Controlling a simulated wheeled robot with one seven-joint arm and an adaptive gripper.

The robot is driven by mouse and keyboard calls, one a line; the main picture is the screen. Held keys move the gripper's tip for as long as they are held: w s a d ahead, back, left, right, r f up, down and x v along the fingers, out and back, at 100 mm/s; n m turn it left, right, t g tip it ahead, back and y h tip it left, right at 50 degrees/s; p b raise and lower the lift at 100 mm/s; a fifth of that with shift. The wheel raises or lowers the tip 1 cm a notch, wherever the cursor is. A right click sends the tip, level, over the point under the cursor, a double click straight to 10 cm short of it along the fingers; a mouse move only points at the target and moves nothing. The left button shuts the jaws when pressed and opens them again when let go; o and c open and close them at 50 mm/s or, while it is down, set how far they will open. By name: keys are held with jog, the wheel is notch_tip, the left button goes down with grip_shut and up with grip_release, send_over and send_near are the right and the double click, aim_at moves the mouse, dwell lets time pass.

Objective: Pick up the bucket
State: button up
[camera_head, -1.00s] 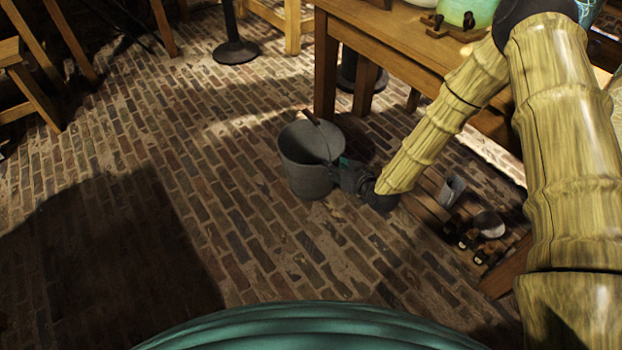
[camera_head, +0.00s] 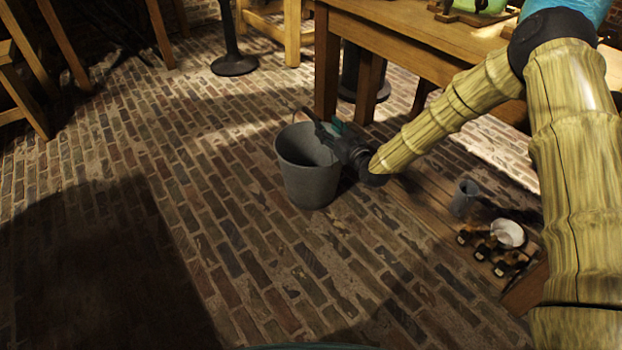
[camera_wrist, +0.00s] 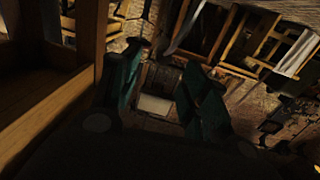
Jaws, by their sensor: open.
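A grey metal bucket (camera_head: 306,178) stands upright on the brick floor, left of the table leg. Its handle, with a brownish grip, shows at the rim, partly hidden by my gripper. My gripper (camera_head: 329,132) is open at the bucket's upper right rim, near the handle; I cannot tell whether it touches. In the wrist view the two teal fingers of my gripper (camera_wrist: 160,78) stand apart. That view is dark, and I cannot make out the handle between them.
A wooden table (camera_head: 395,30) stands behind the bucket. On the low wooden boards to the right are a grey cup (camera_head: 465,197), a white bowl (camera_head: 508,233) and several small dark items. A black stand base (camera_head: 234,65) is at the back. The floor left of the bucket is clear.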

aim_at(315, 115)
jog(key=shift+b+x, duration=0.5)
jog(key=shift+x, duration=0.95)
jog(key=w+b, duration=0.1)
jog(key=w+a+f+b, duration=0.1)
jog(key=shift+a+f+b, duration=0.1)
jog(key=shift+a+b, duration=0.25)
jog(key=shift+r+b+x, duration=0.2)
jog(key=shift+b+x, duration=0.35)
jog(key=shift+x, duration=0.65)
jog(key=shift+w, duration=0.1)
grip_shut()
jog(key=shift+r, duration=0.15)
